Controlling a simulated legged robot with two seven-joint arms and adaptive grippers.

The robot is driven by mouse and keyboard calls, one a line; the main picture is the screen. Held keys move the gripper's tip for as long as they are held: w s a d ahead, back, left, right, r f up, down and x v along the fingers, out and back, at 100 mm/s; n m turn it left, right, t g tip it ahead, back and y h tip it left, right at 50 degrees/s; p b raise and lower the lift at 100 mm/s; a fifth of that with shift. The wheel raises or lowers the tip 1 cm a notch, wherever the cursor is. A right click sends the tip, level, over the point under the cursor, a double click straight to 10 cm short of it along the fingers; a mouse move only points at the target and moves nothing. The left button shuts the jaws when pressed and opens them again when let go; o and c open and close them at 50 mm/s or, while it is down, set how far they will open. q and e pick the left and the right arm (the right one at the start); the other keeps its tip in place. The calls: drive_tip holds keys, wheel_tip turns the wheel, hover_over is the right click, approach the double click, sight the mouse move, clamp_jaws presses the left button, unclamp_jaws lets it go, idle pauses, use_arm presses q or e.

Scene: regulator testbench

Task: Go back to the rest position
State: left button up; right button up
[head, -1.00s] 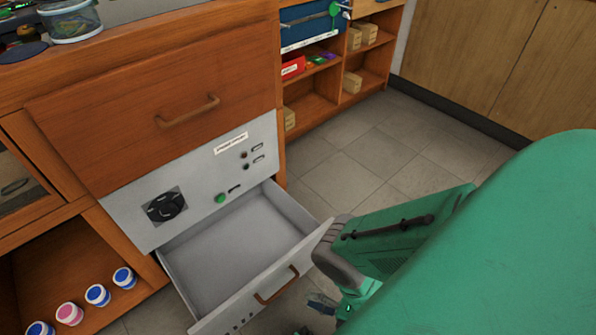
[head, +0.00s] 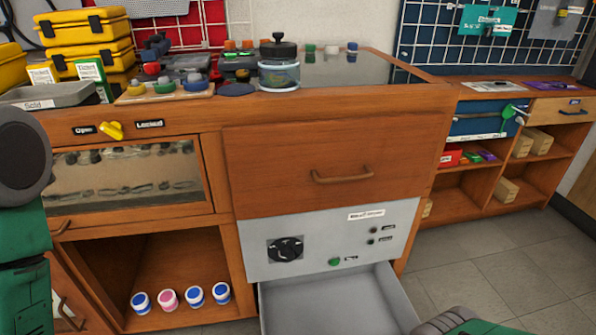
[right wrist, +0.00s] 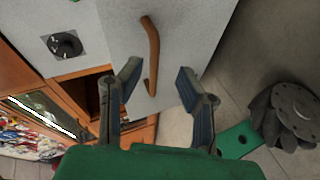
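My right gripper (right wrist: 158,85) is open and empty in the right wrist view. Its fingers stand apart, with the brown handle (right wrist: 151,55) of the pulled-out grey drawer between and beyond them; I cannot tell the exact gap. In the head view the grey drawer (head: 335,300) is open and looks empty. A green part of my right arm shows at the bottom right edge there, but the gripper itself is out of that view. Part of my left arm shows at the left edge; the left gripper is not in view.
The wooden workbench (head: 330,125) fills the middle, with a jar (head: 279,70) on top. A grey panel (head: 330,240) carries a black dial (head: 285,249). Several small tubs (head: 194,295) stand on the lower left shelf. Floor (head: 490,270) is clear at the right.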

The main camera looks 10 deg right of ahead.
drive_tip(key=w+d+r+m+g+h, duration=0.2)
drive_tip(key=w+r+m+g+h, duration=0.1)
drive_tip(key=w+m, duration=0.15)
drive_tip(key=s+a+r+m+g+h, duration=0.1)
drive_tip(key=s+r+m+g+h, duration=0.1)
drive_tip(key=s+r+m+g, duration=1)
wheel_tip(320, 180, up, 19)
drive_tip(key=m+t+p, duration=0.2)
drive_tip(key=p, duration=1.2)
drive_tip(key=shift+s+t, duration=0.4)
